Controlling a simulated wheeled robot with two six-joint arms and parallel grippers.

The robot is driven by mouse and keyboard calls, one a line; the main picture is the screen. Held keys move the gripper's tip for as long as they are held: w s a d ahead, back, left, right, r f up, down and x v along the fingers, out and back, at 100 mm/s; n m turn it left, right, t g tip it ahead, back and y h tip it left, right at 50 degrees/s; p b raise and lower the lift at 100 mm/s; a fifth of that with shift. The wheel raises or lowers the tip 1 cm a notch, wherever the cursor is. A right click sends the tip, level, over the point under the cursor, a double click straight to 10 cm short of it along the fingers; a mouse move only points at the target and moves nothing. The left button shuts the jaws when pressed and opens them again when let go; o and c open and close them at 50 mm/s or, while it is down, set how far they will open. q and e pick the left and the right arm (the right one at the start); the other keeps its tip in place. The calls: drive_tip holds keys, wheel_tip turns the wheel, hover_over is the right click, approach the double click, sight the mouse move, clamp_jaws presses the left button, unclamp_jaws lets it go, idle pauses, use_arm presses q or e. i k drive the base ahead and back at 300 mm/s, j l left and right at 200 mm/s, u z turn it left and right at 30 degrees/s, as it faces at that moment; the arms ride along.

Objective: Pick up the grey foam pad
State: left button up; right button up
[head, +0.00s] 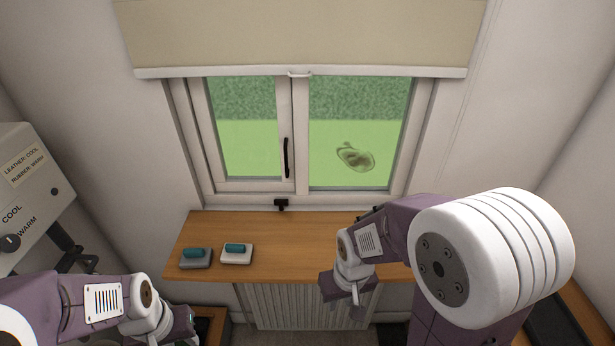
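A grey pad (195,264) with a teal piece on top sits at the left end of the wooden sill (300,240). A similar white pad (237,259) with a teal piece sits just to its right, apart from it. My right gripper (355,294) is at the sill's front edge, well to the right of both pads; its fingers are small and their gap is unclear. My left gripper (190,322) is low in front of the grey pad, apart from it; its fingertips are mostly hidden. Neither gripper touches a pad.
A closed window (300,140) with a blind (300,35) stands behind the sill. A radiator (300,306) is below it. A grey control box (30,190) with a dial is on the left wall. The middle of the sill is clear.

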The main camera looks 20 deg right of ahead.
sight(200, 258)
drive_tip(key=i+l+u, duration=0.1)
drive_tip(key=i, duration=0.35)
drive_tip(key=i+l+u, duration=0.1)
drive_tip(key=i+l, duration=0.25)
drive_tip(key=i+j, duration=0.05)
